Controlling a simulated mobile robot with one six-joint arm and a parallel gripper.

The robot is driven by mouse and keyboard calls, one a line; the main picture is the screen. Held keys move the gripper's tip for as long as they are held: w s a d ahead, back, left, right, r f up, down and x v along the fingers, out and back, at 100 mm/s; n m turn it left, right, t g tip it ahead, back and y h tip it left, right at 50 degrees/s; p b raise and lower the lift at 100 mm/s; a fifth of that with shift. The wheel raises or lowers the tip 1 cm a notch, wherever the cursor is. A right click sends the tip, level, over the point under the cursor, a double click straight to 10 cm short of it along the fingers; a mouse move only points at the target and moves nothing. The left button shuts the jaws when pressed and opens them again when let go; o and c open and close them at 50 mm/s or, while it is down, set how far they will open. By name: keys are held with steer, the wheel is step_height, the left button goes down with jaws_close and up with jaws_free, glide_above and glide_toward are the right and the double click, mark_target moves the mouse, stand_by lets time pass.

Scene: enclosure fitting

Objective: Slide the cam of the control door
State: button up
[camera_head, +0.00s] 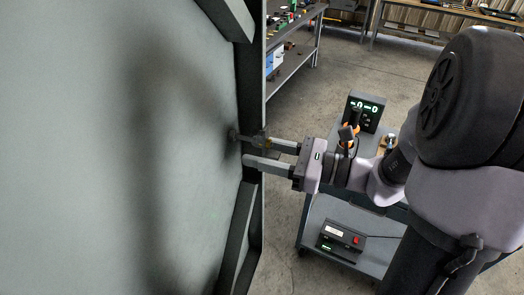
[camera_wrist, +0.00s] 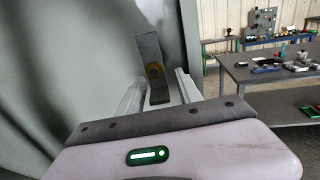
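The control door is the large grey-green panel (camera_head: 110,150) filling the left of the head view; it also fills the left of the wrist view (camera_wrist: 70,50). The cam (camera_wrist: 149,48) shows in the wrist view as a dark, slightly tilted bar with a brass-coloured ring. In the head view a small brass-and-grey fitting (camera_head: 259,137) sits at the door's edge. My gripper (camera_head: 254,150) is at that edge, its fingers pointing at the door. In the wrist view my gripper (camera_wrist: 160,78) is open, with the cam's lower end between the fingers. Contact with either finger is unclear.
A dark frame edge (camera_head: 251,80) runs beside the door. A cart (camera_head: 325,215) with a lit box (camera_head: 364,110) on top and a small device (camera_head: 341,240) below stands near my arm. A workbench (camera_wrist: 270,72) stands farther right. Concrete floor is free behind the cart.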

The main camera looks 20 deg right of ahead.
steer(key=p+v, duration=0.2)
steer(key=v, duration=1.5)
steer(key=shift+d, duration=0.2)
steer(key=shift+s, duration=0.1)
steer(key=s+a+f+n+g+h+b, duration=0.2)
steer(key=a+f+n+h+b, duration=0.3)
steer(key=a+n, duration=0.3)
steer(key=s+a+f+n+g+h+b, duration=0.2)
steer(key=a+f+n+h+b, duration=0.4)
steer(key=n, duration=0.6)
steer(key=s+a+h, duration=0.1)
steer(key=a, duration=0.1)
steer(key=shift+a+f+n+g+h, duration=0.2)
steer(key=shift+a+n+g+h, duration=0.1)
steer(key=shift+a+h, duration=0.1)
